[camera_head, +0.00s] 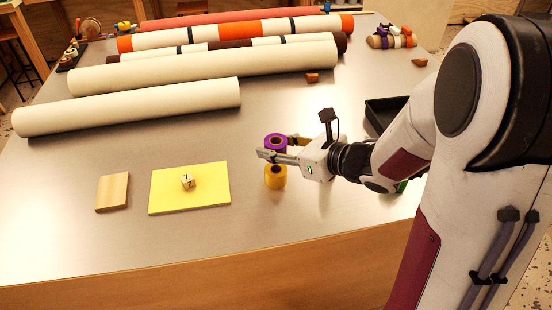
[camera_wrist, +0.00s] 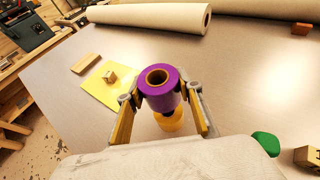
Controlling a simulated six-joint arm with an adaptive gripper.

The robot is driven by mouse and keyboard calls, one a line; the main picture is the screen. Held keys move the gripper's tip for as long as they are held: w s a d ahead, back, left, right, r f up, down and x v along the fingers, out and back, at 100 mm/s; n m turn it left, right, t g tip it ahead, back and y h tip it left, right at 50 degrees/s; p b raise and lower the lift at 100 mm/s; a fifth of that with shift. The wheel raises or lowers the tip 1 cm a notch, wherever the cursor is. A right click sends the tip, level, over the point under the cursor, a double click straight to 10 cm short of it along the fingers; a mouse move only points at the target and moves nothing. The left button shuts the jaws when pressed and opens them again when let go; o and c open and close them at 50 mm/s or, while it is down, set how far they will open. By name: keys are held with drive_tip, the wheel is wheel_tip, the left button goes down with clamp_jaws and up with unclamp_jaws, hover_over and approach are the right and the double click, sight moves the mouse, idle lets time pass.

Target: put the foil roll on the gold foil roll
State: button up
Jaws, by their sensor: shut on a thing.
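A purple foil roll (camera_head: 276,142) is held between the two fingers of my gripper (camera_head: 274,150), with its hollow core facing up. In the wrist view the purple roll (camera_wrist: 159,88) sits between my gripper's fingers (camera_wrist: 161,95). The gold foil roll (camera_head: 275,177) stands on the table below the purple one. In the wrist view the gold roll (camera_wrist: 172,121) is partly hidden by the purple roll. The near finger crosses between the two rolls in the head view, so I cannot tell whether they touch.
A yellow sheet (camera_head: 215,199) with a small die (camera_head: 187,181) and a wooden block (camera_head: 112,192) lie left of the rolls. Long cream rolls (camera_head: 130,107) lie behind. A black tray (camera_head: 383,112) is to the right, and a green thing (camera_wrist: 267,143) shows in the wrist view.

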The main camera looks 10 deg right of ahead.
sight(276, 169)
drive_tip(key=shift+f, duration=0.15)
drive_tip(key=shift+f, duration=2)
drive_tip(key=o, duration=1.2)
drive_tip(key=shift+f, duration=0.1)
drive_tip(key=shift+c, duration=0.2)
drive_tip(key=shift+s+d+r, duration=0.3)
drive_tip(key=shift+r, duration=0.05)
drive_tip(key=v, duration=1.1)
drive_tip(key=shift+a+r, duration=0.1)
